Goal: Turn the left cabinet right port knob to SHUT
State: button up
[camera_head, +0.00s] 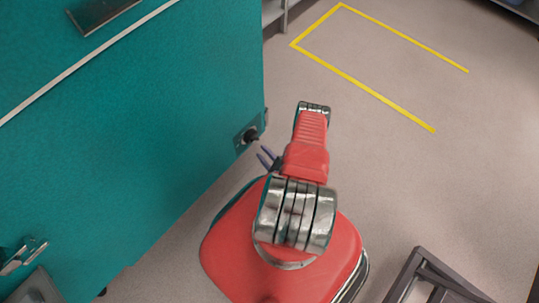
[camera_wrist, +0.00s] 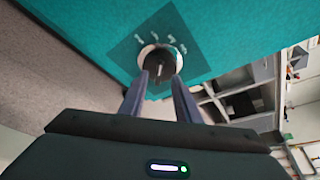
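The port knob (camera_wrist: 159,66) is a dark round knob with a pale pointer line, set in a light ring on a dark plate (camera_wrist: 149,40) with small markings I cannot read. In the head view the knob (camera_head: 251,135) is low near the right edge of the teal cabinet (camera_head: 140,130). My gripper (camera_wrist: 159,82) is open, its two dark fingers pointing at the knob, one on either side of its lower part in the wrist view. I cannot tell whether they touch it. In the head view the gripper (camera_head: 266,158) appears just short of the knob.
A metal latch (camera_head: 25,257) sticks out at the cabinet's lower left. A dark metal frame (camera_head: 425,275) stands on the floor at lower right. Yellow tape (camera_head: 365,87) marks the open floor. Shelving (camera_wrist: 235,95) shows at right in the wrist view.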

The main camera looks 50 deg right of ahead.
jog(key=shift+v, duration=2.8)
jog(key=shift+f, duration=0.1)
jog(key=w+a+r+n+g+y, duration=0.4)
jog(key=a+r+n+y, duration=0.15)
jog(key=r, duration=0.85)
jog(key=w+a+r+n+g+y, duration=0.35)
jog(key=a+r+n, duration=0.2)
jog(key=r, duration=0.75)
jog(key=w+a+r+n+g+y, duration=0.4)
jog(key=r+n+y, duration=0.2)
jog(key=r, duration=0.8)
jog(key=s+a+r+n+t+h, duration=0.1)
jog(key=s+a+r+n+h, duration=0.2)
jog(key=r, duration=0.7)
jog(key=s+a+r+n+t+h, duration=0.1)
jog(key=s+a+r+n+h, duration=0.3)
jog(key=r, duration=0.6)
jog(key=s+a+r+n+t+h, duration=0.1)
jog(key=s+a+r+n+h, duration=0.3)
jog(key=r, duration=0.7)
jog(key=shift+s+a+n, duration=0.3)
jog(key=shift+s+n, duration=0.4)
jog(key=shift+s, duration=0.55)
